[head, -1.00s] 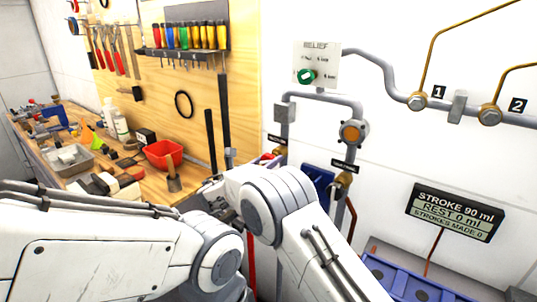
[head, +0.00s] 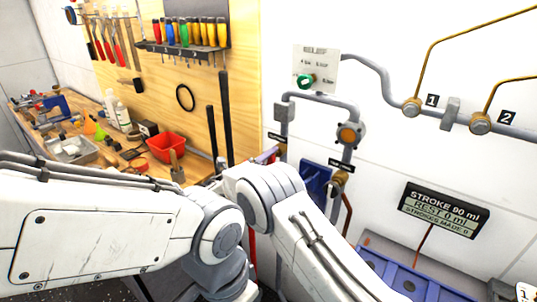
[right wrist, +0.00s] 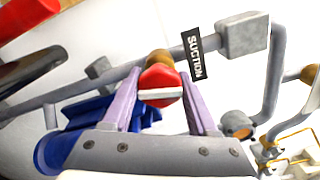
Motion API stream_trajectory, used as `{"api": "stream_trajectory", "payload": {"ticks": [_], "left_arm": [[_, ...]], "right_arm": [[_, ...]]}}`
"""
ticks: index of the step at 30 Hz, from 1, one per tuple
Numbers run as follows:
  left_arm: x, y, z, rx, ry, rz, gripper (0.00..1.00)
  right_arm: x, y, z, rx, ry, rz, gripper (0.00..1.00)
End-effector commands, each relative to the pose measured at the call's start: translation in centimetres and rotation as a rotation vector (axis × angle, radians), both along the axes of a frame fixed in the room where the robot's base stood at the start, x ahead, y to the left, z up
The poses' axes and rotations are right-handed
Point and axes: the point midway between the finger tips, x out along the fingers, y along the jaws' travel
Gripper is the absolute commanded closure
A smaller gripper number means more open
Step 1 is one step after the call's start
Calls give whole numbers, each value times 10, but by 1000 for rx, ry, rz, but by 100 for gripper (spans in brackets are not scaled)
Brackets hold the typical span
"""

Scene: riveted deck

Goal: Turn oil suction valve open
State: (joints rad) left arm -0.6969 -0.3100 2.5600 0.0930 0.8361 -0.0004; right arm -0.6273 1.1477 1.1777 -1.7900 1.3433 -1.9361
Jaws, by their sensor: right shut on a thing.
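The suction valve shows in the right wrist view as a red handle (right wrist: 160,80) with a pale bar across it, on a brass body (right wrist: 158,59). The black SUCTION label (right wrist: 194,54) is beside it on the grey pipe. My right gripper (right wrist: 161,88) has its purple fingers on either side of the red handle and is shut on it. In the head view my right gripper (head: 267,154) shows only as a small purple part beyond my arm, and the handle is mostly hidden there. My left gripper is not in view.
A blue part (head: 316,180) sits just right of the valve. A relief panel with a green knob (head: 306,82) is above. A counter display (head: 438,209) reads STROKE 90 ml. A cluttered workbench (head: 205,166) stands at left, with a red bin (head: 167,146).

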Motion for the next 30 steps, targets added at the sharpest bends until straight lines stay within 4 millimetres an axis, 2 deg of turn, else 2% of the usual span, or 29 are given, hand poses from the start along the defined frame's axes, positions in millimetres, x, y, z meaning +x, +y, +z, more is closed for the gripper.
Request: {"api": "stream_trajectory", "payload": {"ticks": [12,30], "left_arm": [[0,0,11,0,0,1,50],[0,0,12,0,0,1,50]], "right_arm": [[0,2,1,-169,120,5,97],[0,2,1,-200,142,6,97]]}}
